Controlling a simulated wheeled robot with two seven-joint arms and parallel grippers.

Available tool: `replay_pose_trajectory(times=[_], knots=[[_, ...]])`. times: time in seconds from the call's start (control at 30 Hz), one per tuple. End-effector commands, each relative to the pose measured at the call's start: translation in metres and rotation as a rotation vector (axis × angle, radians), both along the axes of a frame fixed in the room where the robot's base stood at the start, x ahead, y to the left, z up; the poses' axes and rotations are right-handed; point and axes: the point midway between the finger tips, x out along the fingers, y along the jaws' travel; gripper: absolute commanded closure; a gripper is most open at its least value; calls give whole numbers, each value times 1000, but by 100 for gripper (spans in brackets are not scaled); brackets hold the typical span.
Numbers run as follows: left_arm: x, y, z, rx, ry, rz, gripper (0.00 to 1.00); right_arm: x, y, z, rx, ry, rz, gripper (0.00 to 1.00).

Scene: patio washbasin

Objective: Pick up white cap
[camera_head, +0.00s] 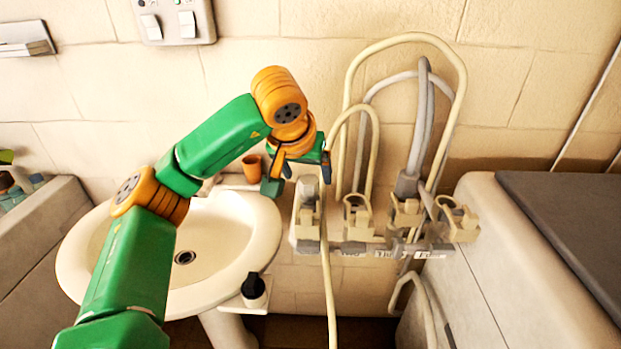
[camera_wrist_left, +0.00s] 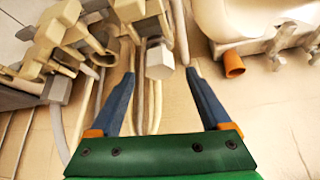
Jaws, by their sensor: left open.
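The white cap (camera_head: 308,187), a pale faceted piece, sits on the left end of the valve row on the wall. In the left wrist view the cap (camera_wrist_left: 160,60) lies just ahead of the fingertips, between their lines. My left gripper (camera_head: 301,168) is open and empty, over the cap's place in the head view. Its two blue fingers also show in the left wrist view (camera_wrist_left: 160,74), spread to both sides of the cap with gaps. I cannot tell the exact distance in depth. My right gripper is in no view.
Beige valves (camera_head: 358,218) and hanging hoses (camera_head: 461,75) crowd the right side of the cap. A white washbasin (camera_head: 245,235) with an orange cup (camera_head: 252,168) stands left. A dark bottle (camera_head: 253,290) stands on a small shelf below. A dark-topped machine (camera_head: 510,235) is at right.

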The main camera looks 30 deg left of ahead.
Motion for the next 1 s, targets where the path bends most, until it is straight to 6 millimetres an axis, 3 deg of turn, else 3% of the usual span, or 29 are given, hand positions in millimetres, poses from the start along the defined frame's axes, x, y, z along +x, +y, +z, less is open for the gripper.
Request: replay_pose_trajectory(times=[0.4, 0.67, 0.9, 0.97, 1.0], knots=[[33, 12, -53, 1, 5, 0, 19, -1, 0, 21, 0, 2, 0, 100], [37, 14, -59, 1, 0, -1, 19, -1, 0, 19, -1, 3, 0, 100], [36, 13, -59, 1, 0, -1, 83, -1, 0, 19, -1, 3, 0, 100], [36, 13, -59, 0, 1, -1, 100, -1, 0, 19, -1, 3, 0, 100], [36, 13, -59, 0, 1, -1, 100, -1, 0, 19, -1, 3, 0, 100]])
